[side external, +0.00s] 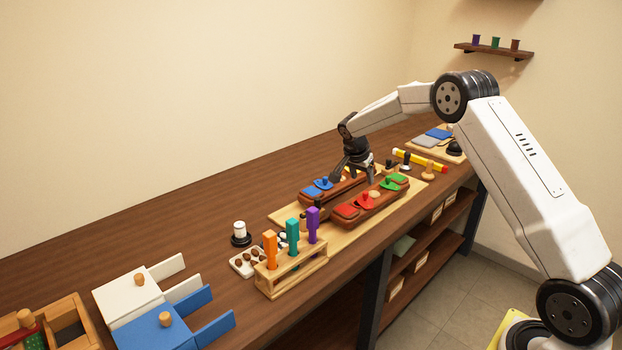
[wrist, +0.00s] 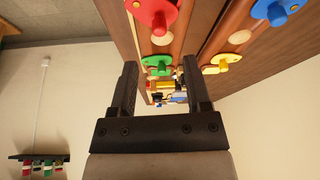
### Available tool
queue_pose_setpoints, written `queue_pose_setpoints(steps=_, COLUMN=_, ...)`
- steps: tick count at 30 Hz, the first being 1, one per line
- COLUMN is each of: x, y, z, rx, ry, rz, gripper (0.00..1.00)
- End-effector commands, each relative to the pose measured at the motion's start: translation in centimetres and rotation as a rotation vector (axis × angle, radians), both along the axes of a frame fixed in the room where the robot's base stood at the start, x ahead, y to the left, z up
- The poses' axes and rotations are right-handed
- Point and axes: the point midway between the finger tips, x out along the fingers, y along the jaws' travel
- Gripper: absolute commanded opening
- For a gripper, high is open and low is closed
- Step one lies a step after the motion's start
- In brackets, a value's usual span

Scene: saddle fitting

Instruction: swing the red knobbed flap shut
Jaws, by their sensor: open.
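The red flap (side external: 364,201) with its red knob sits on the near brown saddle, between a red pad (side external: 345,211) and a pale round spot (side external: 374,194). In the wrist view the red flap (wrist: 153,12) is at the top edge, partly cut off, with the pale spot (wrist: 160,40) exposed beside it. My gripper (side external: 353,179) is open and empty, above the far saddle and behind the red flap in the side view. In the wrist view the open jaws (wrist: 160,66) frame the green flap (wrist: 158,62) in the background. I see no contact with the red flap.
A green flap (side external: 391,183) is on the same saddle. A blue flap (side external: 322,184) is on the far saddle, and a yellow flap (wrist: 221,63) shows in the wrist view. A rack of coloured handles (side external: 291,270) stands in front. The table at back left is clear.

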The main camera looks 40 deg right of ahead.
Motion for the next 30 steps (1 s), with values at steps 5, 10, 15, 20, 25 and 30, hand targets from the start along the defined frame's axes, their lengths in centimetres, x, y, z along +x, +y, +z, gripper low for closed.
queue_pose_setpoints(steps=5, x=0.0, y=-0.4, z=-1.0, rx=0.002, ry=0.001, rz=0.000, gripper=0.62)
queue_pose_setpoints(steps=10, x=0.0, y=-1.1, z=-2.7, rx=0.003, ry=0.003, rz=-0.001, gripper=0.62)
queue_pose_setpoints(steps=15, x=0.2, y=-1.9, z=-4.6, rx=0.003, ry=0.003, rz=0.000, gripper=0.62)
queue_pose_setpoints(steps=20, x=0.3, y=-2.5, z=-6.0, rx=0.003, ry=0.000, rz=0.000, gripper=0.62)
queue_pose_setpoints(steps=25, x=0.3, y=-2.8, z=-6.9, rx=0.004, ry=0.001, rz=0.000, gripper=0.62)
queue_pose_setpoints(steps=30, x=0.3, y=-2.9, z=-7.1, rx=0.003, ry=0.000, rz=0.001, gripper=0.62)
